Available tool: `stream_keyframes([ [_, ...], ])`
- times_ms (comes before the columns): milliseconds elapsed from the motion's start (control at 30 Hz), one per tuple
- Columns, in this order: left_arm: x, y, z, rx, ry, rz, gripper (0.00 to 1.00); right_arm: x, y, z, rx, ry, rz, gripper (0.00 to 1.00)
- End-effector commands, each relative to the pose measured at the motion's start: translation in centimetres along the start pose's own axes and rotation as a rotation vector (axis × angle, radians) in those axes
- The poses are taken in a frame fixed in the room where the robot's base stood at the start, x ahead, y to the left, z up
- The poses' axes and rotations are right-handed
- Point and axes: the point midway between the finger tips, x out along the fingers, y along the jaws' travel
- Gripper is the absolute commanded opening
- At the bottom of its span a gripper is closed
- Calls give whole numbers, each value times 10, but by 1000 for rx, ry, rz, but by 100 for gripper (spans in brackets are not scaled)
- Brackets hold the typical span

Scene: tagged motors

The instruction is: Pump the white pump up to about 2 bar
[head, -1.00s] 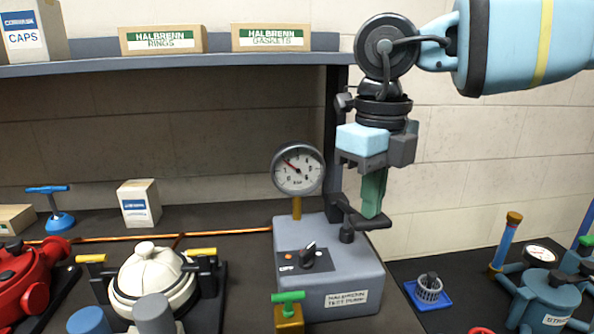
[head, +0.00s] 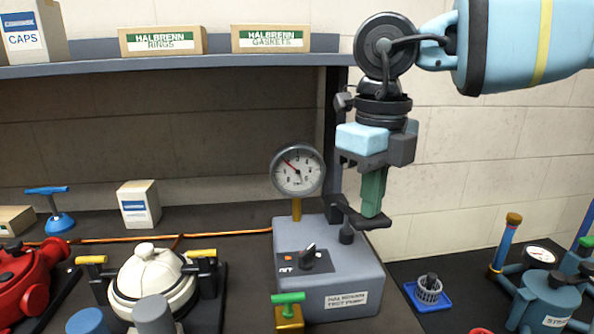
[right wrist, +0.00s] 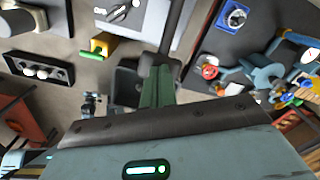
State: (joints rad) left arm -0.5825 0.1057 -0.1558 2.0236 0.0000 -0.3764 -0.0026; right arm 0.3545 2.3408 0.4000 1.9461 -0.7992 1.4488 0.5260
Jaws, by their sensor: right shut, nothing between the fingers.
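The white pump (head: 152,277) is a white domed housing with yellow-ended clamps, on the bench at lower left. The grey test pump box (head: 340,272) stands right of it, with a dark knob (head: 310,254) and a round gauge (head: 298,170). The gauge needle points to the upper left; its exact reading is too small to tell. A dark lever (head: 349,215) sits on top of the box. My right gripper (head: 372,214) is shut and empty, green fingers pointing down at the lever's right end; whether they touch is unclear. Its fingers show in the right wrist view (right wrist: 158,85). My left gripper is out of view.
An orange hose (head: 230,234) runs along the bench behind the white pump. A brass valve with a green handle (head: 288,297) stands in front of the box. A red pump (head: 35,280) is at far left. A blue tray (head: 441,304) and blue pump (head: 548,300) stand right.

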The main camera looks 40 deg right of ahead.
Motion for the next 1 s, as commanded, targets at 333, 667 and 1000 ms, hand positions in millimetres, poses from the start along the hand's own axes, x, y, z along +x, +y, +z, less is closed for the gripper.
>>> stream_keyframes([
  [333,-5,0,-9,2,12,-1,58,-13,0,0,0,-1,-2,0],
  [667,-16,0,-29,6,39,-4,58,-42,0,0,0,-3,0,0],
  [1000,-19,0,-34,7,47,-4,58,-50,0,0,0,1,0,0],
])
